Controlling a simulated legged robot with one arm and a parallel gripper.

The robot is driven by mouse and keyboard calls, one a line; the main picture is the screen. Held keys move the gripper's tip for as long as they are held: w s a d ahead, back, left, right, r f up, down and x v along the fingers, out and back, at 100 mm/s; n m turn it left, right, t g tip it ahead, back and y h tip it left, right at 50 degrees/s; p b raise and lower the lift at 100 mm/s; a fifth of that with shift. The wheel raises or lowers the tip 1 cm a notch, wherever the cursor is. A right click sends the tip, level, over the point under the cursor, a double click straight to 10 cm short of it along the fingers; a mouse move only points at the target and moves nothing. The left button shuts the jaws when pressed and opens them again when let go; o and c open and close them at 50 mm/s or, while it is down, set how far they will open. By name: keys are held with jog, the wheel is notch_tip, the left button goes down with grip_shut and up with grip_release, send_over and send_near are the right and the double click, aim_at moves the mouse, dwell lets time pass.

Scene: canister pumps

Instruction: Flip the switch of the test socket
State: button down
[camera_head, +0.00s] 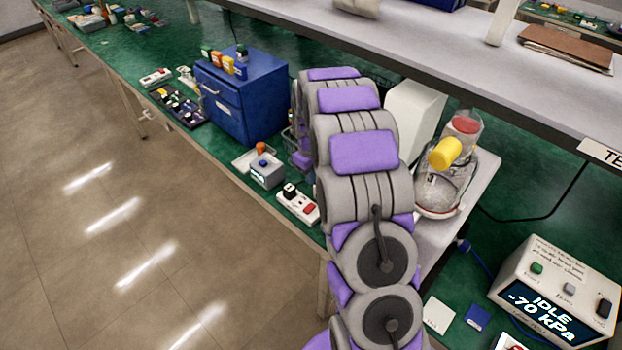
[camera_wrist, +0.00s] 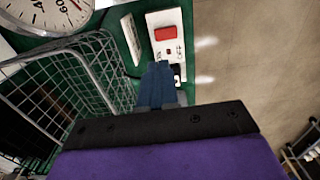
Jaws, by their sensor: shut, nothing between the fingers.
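The test socket (camera_head: 293,202) is a white block near the front edge of the green bench. It has a red rocker switch (camera_head: 309,208) at its right end and a black plug at its left end. In the wrist view the socket (camera_wrist: 181,47) is upper centre, with the red switch (camera_wrist: 166,33) in plain sight. My gripper (camera_wrist: 160,66) is shut and empty. Its blue fingertips overlap the socket's lower part in the picture, below the switch and beside the black plug (camera_wrist: 177,72). I cannot tell whether they touch it. My arm hides the gripper's tips in the head view.
A wire basket (camera_wrist: 72,85) stands left of the fingers, with a round dial (camera_wrist: 48,12) beyond it. A small grey device (camera_head: 266,172) and a blue drawer cabinet (camera_head: 243,95) stand left of the socket. Open floor (camera_head: 130,230) lies in front of the bench.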

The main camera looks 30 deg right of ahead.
aim_at(309, 207)
jog(key=f+b, duration=0.2)
jog(key=f, duration=1)
jog(key=shift+d+f+b, duration=0.15)
jog(key=shift+d+b, duration=0.05)
jog(key=shift+b, duration=0.2)
jog(key=shift+a, duration=0.15)
jog(key=shift+s+a+r+p, duration=0.2)
jog(key=shift+a+r+p, duration=0.1)
jog(key=shift+a, duration=0.3)
jog(key=shift+r, duration=0.45)
notch_tip(309, 207, up, 13)
jog(key=d+p, duration=0.2)
jog(key=p, duration=0.1)
jog(key=shift+w+d+p, duration=0.15)
jog(key=shift+w+p, duration=0.15)
jog(key=shift+w, duration=0.05)
